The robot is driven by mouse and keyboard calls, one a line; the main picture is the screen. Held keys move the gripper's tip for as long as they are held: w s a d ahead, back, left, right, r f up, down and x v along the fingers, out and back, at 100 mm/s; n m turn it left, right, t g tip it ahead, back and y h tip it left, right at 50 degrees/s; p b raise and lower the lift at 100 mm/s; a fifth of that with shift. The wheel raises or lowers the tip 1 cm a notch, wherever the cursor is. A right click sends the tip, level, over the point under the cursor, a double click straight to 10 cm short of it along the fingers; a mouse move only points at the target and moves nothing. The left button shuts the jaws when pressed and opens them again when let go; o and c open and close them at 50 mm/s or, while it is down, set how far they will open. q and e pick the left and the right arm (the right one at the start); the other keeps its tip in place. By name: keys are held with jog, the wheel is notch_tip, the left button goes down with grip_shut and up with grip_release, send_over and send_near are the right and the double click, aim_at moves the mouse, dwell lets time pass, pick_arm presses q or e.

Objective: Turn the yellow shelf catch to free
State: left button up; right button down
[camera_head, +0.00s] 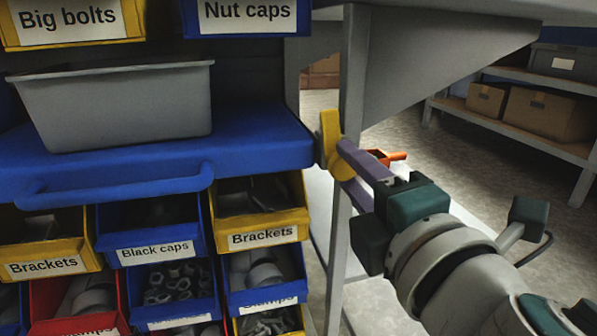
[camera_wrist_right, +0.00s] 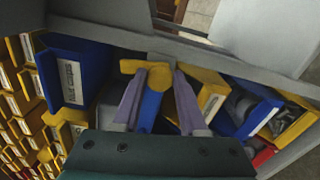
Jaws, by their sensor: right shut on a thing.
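The yellow shelf catch (camera_head: 329,130) is mounted at the right end of the blue shelf, beside a grey post. In the head view one arm of it points up from a rounded lower part. In the right wrist view the catch (camera_wrist_right: 159,74) lies between the fingertips, with a short arm towards the left. My right gripper (camera_head: 346,166) has purple fingers and is shut on the catch, reaching it from the lower right. The fingers hide part of the catch. My left gripper is not in view.
A grey tub (camera_head: 120,105) stands on the blue shelf (camera_head: 240,140), which has a blue front handle (camera_head: 120,188). Labelled bins fill the rack below and above. The grey post (camera_head: 353,75) stands close to my right gripper. An orange part (camera_head: 388,157) shows behind the fingers.

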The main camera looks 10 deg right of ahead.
jog(key=shift+m, duration=0.8)
jog(key=shift+c, duration=2.3)
grip_release()
jog(key=shift+s, duration=0.5)
jog(key=s+b, duration=0.1)
jog(key=s, duration=0.8)
jog(key=shift+d, duration=0.2)
